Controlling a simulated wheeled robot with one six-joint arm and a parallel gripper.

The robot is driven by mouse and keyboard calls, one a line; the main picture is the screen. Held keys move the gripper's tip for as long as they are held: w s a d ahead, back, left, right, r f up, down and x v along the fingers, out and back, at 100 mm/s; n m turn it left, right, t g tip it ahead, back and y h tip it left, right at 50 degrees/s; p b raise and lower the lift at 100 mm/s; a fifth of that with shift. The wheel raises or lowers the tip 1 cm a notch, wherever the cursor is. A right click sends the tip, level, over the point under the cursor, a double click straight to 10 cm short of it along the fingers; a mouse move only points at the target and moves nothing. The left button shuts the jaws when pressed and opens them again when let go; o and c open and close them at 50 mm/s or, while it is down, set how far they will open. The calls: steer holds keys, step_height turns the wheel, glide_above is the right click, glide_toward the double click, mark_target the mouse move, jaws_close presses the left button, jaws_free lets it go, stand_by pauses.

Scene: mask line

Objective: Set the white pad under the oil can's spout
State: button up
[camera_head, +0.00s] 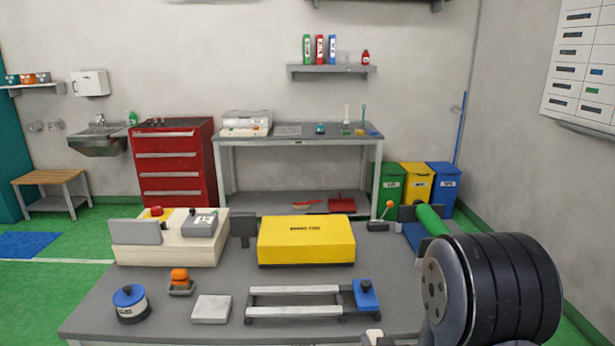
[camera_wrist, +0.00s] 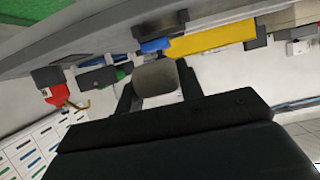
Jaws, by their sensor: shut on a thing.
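My gripper (camera_wrist: 156,90) is shut on a pale, round-cornered pad, the white pad (camera_wrist: 156,78), held between its two dark fingers in the wrist view. In the head view a small white piece, likely this pad (camera_head: 373,337), shows at the bottom edge, over the front of the bench; my gripper is mostly out of frame there. The red oil can (camera_wrist: 48,88) with a thin brass-coloured spout (camera_wrist: 78,104) is at the left in the tilted wrist view, apart from the pad. I cannot make out the can in the head view.
On the grey bench (camera_head: 205,280) are a yellow case (camera_head: 306,242), a rail frame with a blue block (camera_head: 366,295), a flat pale slab (camera_head: 211,309), a blue-lidded pot (camera_head: 130,303) and an orange-topped item (camera_head: 180,281). A green roller (camera_head: 432,220) is near my arm.

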steer(key=shift+s+a+f, duration=0.15)
steer(key=shift+s+f, duration=0.15)
steer(key=shift+f, duration=0.15)
step_height(320, 180, down, 9)
steer(key=s, duration=0.2)
